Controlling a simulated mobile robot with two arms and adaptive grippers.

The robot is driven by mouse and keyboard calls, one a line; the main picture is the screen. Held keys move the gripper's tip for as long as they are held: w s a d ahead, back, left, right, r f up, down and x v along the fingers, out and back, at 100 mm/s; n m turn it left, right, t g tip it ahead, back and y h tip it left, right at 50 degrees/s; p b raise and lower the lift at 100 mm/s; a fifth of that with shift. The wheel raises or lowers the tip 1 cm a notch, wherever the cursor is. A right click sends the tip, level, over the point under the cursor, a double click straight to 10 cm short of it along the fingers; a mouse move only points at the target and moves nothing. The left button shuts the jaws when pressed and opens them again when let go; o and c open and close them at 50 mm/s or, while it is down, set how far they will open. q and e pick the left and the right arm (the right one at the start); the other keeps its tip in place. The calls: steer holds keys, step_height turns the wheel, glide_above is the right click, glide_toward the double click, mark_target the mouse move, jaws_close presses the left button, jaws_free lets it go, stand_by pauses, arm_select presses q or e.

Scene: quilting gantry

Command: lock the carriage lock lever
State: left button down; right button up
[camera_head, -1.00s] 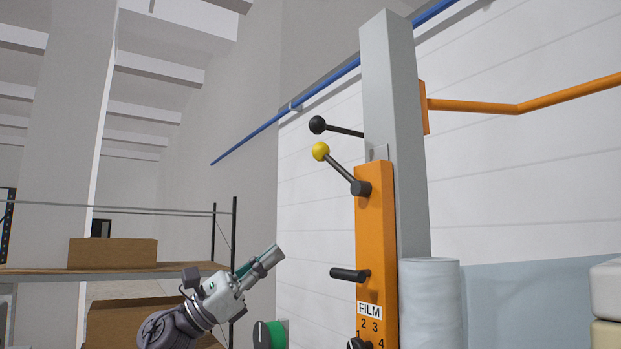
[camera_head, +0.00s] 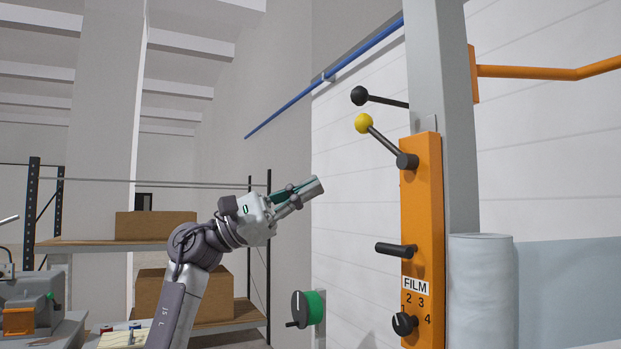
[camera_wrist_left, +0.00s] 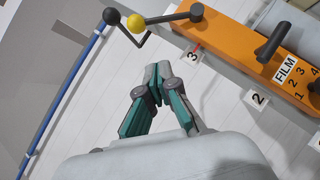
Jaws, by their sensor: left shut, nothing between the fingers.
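An orange panel (camera_head: 422,210) on a grey post carries a dark lever with a yellow ball knob (camera_head: 363,123), tilted up and left from its pivot. Behind it, a lever with a black ball knob (camera_head: 359,96) sticks out to the left. No label marks either as the carriage lock lever. Both knobs, yellow (camera_wrist_left: 136,24) and black (camera_wrist_left: 111,16), show at the top of the left wrist view. My left gripper (camera_head: 318,186) is shut and empty, apart from the panel, left of it and below the knobs. Its closed fingers (camera_wrist_left: 157,84) show in the wrist view. My right gripper is out of view.
Below the levers, the panel has a black handle (camera_head: 396,249), a FILM label and a numbered knob (camera_head: 404,323). A green dial (camera_head: 309,308) is at lower left of it. A pale roll (camera_head: 481,290) stands right of the panel. Shelves with boxes (camera_head: 157,225) are behind my arm.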

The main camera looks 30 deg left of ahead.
mark_target(380, 139)
arm_select(q)
steer(key=w+d+r+p, duration=0.1)
steer(key=d+r+p, duration=0.4)
steer(key=d, duration=0.3)
steer(key=shift+d+r, duration=0.2)
steer(key=shift+r, duration=0.45)
steer(key=shift+w, duration=0.2)
